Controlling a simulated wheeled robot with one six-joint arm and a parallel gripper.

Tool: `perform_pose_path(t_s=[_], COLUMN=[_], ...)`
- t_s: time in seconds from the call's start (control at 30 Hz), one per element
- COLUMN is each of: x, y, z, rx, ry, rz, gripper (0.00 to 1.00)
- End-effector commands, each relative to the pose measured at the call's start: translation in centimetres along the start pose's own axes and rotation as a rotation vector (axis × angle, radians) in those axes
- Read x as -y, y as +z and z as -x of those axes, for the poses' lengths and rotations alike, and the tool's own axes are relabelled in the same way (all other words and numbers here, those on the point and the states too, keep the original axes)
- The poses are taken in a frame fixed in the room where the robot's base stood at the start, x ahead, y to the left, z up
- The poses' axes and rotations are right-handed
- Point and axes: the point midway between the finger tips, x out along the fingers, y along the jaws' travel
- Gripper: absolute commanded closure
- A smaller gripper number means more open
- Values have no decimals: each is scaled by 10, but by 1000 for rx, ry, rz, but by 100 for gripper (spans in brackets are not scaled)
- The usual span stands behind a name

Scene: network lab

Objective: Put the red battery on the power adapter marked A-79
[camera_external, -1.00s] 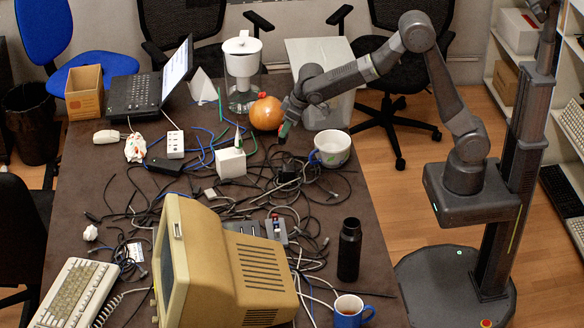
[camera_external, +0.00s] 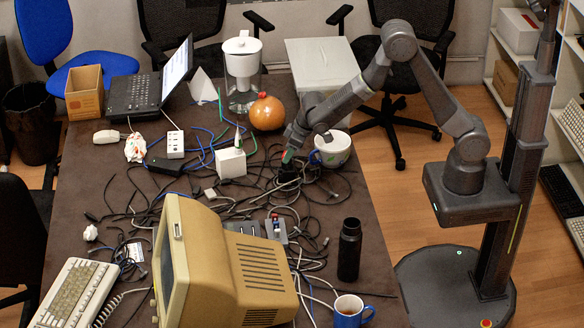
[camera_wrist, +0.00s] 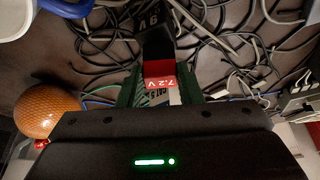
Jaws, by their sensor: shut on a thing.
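My gripper (camera_wrist: 158,88) is shut on the red battery (camera_wrist: 160,70), which is marked 7.2 V, in the wrist view. A black power adapter (camera_wrist: 152,28) with light lettering on its upper side lies just beyond the battery. The lettering is upside down and I cannot read all of it. The battery's far end is at or very close to the adapter; I cannot tell whether they touch. In the external view my gripper (camera_external: 288,160) is low over the cables, just above the dark adapter (camera_external: 287,174). The battery is mostly hidden there.
Tangled cables (camera_external: 240,195) surround the adapter. An orange ball (camera_external: 267,114) and a white box (camera_external: 231,162) are to the left. A beige monitor (camera_external: 225,265) and a black bottle (camera_external: 349,250) stand nearer the front.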

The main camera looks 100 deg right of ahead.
Motion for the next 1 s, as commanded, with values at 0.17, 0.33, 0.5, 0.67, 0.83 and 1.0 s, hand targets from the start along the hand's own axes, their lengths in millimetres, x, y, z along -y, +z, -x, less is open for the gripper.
perform_pose_path(t_s=[0.17,0.33,0.5,0.67,0.83,1.0], x=[0,0,0,0,0,1], y=[1,1,1,0,-1,-1], z=[-2,-2,-2,-1,12,42], rx=[0,0,0,0,-2,-4], ry=[0,0,0,0,0,-1], rz=[0,0,0,0,0,0], gripper=[92,46,46,46,46,46])
